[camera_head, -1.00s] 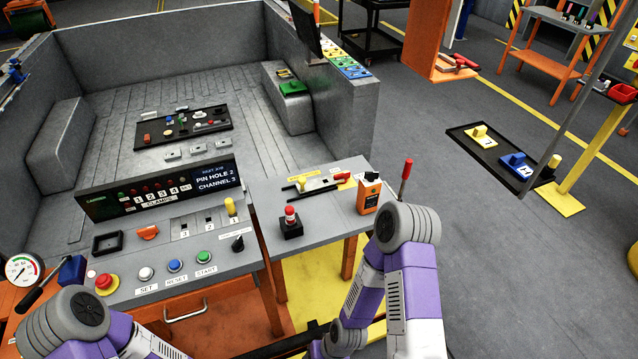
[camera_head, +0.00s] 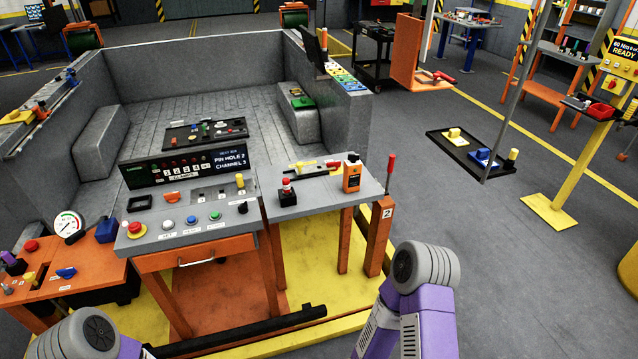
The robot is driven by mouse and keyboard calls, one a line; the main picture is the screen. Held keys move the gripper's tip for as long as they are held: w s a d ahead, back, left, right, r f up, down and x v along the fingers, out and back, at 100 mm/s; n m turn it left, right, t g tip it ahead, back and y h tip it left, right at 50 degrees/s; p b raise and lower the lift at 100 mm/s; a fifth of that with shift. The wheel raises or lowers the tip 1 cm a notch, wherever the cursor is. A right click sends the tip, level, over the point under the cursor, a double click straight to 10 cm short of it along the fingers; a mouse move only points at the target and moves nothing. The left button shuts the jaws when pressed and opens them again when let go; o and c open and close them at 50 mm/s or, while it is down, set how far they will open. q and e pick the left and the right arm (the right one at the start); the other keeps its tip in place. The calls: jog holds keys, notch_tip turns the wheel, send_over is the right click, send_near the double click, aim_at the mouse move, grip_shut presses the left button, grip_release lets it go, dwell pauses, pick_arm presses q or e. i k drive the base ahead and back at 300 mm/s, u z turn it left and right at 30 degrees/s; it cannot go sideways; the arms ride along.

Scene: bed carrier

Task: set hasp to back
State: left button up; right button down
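I cannot tell for sure which part is the hasp; no part is plainly marked as one. A red-handled clamp-like part (camera_head: 437,77) lies on the ledge of the orange cabinet (camera_head: 407,55) at the upper right. A red lever (camera_head: 390,170) stands upright on an orange post at the right end of the console. My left arm shows only at the bottom left corner and my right arm at the bottom centre right. Both grippers are out of view, so what they hold is hidden.
The control console (camera_head: 215,225) with buttons and a black display stands ahead, beside a grey side table (camera_head: 300,207). A yellow platform (camera_head: 310,240) lies under them. A gauge (camera_head: 68,225) is at left. A black floor tray (camera_head: 470,165) and yellow stand (camera_head: 575,180) are right. Grey floor between is open.

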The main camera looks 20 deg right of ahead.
aim_at(300, 170)
jog(key=k, duration=0.3)
jog(key=z, duration=0.75)
jog(key=i, duration=1.4)
jog(key=u, duration=0.6)
